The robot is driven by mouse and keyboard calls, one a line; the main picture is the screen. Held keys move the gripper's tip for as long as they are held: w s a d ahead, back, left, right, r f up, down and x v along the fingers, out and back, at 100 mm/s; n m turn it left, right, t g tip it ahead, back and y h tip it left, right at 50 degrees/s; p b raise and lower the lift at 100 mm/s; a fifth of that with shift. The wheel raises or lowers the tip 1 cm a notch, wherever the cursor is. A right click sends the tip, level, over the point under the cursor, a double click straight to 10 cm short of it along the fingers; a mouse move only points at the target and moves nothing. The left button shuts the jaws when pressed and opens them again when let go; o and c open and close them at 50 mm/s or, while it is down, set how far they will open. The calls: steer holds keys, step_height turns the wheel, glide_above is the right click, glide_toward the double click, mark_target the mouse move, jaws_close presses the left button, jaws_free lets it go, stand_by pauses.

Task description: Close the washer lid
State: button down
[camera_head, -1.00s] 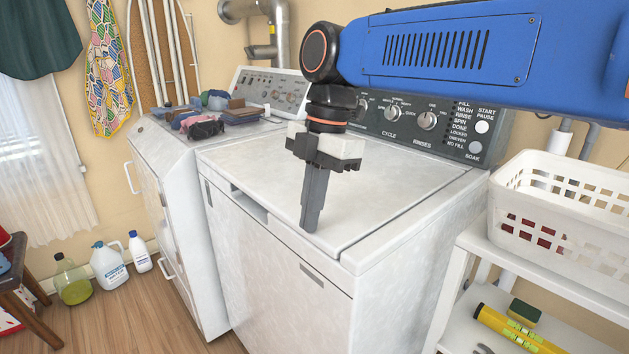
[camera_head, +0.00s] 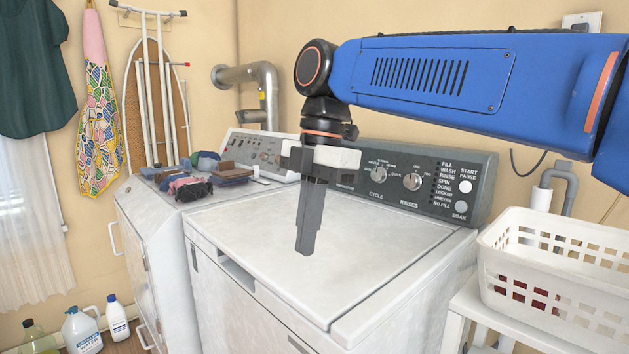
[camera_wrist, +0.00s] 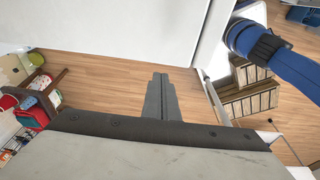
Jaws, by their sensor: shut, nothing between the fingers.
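The white washer lid (camera_head: 355,245) lies flat, level with the top of the white washer (camera_head: 425,295). The dark control panel (camera_head: 450,195) with dials stands behind it. My gripper (camera_head: 306,248) points down over the lid's front left area, its fingers together and empty. I cannot tell whether the fingertips touch the lid. In the wrist view the shut fingers (camera_wrist: 161,85) show against the floor, with a white surface (camera_wrist: 125,28) at the top.
A second white machine (camera_head: 155,225) on the left carries folded clothes (camera_head: 215,172). A white basket (camera_head: 510,260) stands on a shelf unit (camera_head: 480,315) at the right. Bottles (camera_head: 82,328) stand on the floor at the lower left. The lid's top is clear.

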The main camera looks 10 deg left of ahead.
step_height(320, 180, up, 8)
steer(key=w, duration=0.1)
steer(key=d+f+m+t, duration=0.2)
steer(key=d+f+m, duration=0.45)
steer(key=d, duration=0.55)
steer(key=d+f+m+t, duration=0.1)
steer(key=d+f+m, duration=0.6)
steer(key=d, duration=0.4)
steer(key=s+d+f+m+t, duration=0.1)
steer(key=s+d+f+m, duration=0.2)
steer(key=d+f+m, duration=0.2)
steer(key=s+d+f+m+t+h, duration=0.1)
steer(key=s+d+f+m, duration=0.3)
steer(key=f, duration=0.5)
steer(key=s+d+f+m+t, duration=0.1)
steer(key=s+d+f+m, duration=0.2)
steer(key=d+f+m, duration=0.3)
steer(key=d+f, duration=0.1)
steer(key=d, duration=0.1)
steer(key=shift+s+d+f+t, duration=0.2)
steer(key=shift+d+f+t, duration=0.1)
steer(key=shift+m, duration=0.25)
